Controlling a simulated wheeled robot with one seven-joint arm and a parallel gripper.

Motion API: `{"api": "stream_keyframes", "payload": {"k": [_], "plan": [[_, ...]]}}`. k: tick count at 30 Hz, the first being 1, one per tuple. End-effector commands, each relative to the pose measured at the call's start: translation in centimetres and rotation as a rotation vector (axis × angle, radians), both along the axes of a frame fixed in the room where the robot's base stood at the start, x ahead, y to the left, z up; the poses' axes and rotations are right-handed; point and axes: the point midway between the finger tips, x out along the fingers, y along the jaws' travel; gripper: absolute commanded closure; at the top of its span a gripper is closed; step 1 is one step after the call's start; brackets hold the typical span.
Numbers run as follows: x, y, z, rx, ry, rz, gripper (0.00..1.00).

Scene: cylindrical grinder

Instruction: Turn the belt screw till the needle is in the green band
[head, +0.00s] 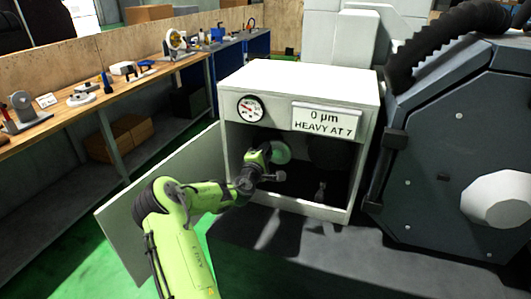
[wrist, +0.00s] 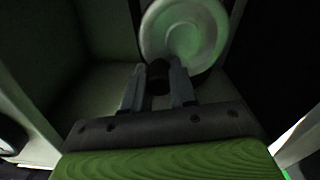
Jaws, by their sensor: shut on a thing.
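The white cabinet (head: 300,82) has its front open, and my arm reaches inside. My gripper (wrist: 158,88) has its two fingers closed on a small dark round part, which I take to be the belt screw (wrist: 158,75). It sits just in front of a pale round pulley (wrist: 190,30). In the head view my gripper (head: 266,156) is at the cabinet opening, beside the pulley (head: 281,152), and the screw is hidden there. The round gauge (head: 250,108) is on the cabinet's upper front. Its needle and green band are too small to read surely.
A sign (head: 324,119) on the cabinet reads "0 µm HEAVY AT 7". The cabinet door (head: 160,190) stands open to the left of the opening. The dark machine housing (head: 450,150) is close on the right. A workbench (head: 110,98) with tools runs along the left.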

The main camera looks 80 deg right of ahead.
Motion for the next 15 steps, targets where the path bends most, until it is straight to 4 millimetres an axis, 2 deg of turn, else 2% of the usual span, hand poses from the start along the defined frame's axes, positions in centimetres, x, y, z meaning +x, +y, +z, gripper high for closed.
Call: {"api": "stream_keyframes", "payload": {"k": [3,4,9,15], "plan": [[-0.09,0.04,-0.16,0.003,0.001,-0.003,1.00],[-0.09,0.04,-0.16,0.004,0.001,-0.003,0.72],[-0.07,0.03,-0.12,0.003,0.001,-0.002,0.48],[-0.04,0.01,-0.07,0.002,0.001,-0.001,0.48]]}}
